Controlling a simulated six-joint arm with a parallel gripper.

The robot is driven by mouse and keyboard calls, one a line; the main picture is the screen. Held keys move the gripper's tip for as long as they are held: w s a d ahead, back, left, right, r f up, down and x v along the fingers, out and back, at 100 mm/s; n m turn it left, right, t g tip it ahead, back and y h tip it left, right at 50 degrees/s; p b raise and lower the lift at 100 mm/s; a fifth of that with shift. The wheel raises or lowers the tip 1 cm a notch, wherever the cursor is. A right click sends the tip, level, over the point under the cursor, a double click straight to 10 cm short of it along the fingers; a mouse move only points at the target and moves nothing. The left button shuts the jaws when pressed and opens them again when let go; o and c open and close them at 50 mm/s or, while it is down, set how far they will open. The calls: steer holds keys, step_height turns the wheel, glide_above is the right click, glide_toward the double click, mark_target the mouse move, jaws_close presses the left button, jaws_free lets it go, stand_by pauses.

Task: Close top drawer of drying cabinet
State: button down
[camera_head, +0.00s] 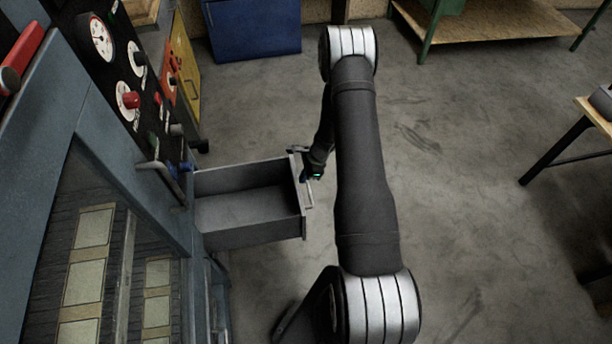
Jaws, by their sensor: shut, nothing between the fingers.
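The drying cabinet (95,150) stands along the left side, with a gauge and several knobs on its dark panel. Its top drawer (245,214) is pulled out to the right and looks empty inside. The drawer front faces right and carries a handle (309,193). My gripper (306,177) is at the outer side of the drawer front, close to the handle. It is shut with nothing held. My arm hides part of it, and I cannot tell whether it touches the handle or front.
A blue cabinet (253,28) and a yellow panel (186,62) stand at the back left. A wooden-topped bench (490,32) is at the back right, and another table (597,115) at the right edge. The concrete floor (460,200) right of my arm is clear.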

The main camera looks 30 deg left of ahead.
steer(key=s+a, duration=1.9)
steer(key=w+d+r, duration=0.5)
steer(key=d+r, duration=0.1)
steer(key=r, duration=0.3)
steer(key=s+d+f+g+y, duration=0.2)
steer(key=d+f+g+y, duration=0.1)
steer(key=d, duration=0.5)
steer(key=s+a+f, duration=0.6)
steer(key=s+a, duration=0.1)
steer(key=a, duration=0.1)
steer(key=shift+s+f, duration=0.35)
steer(key=shift+f, duration=0.05)
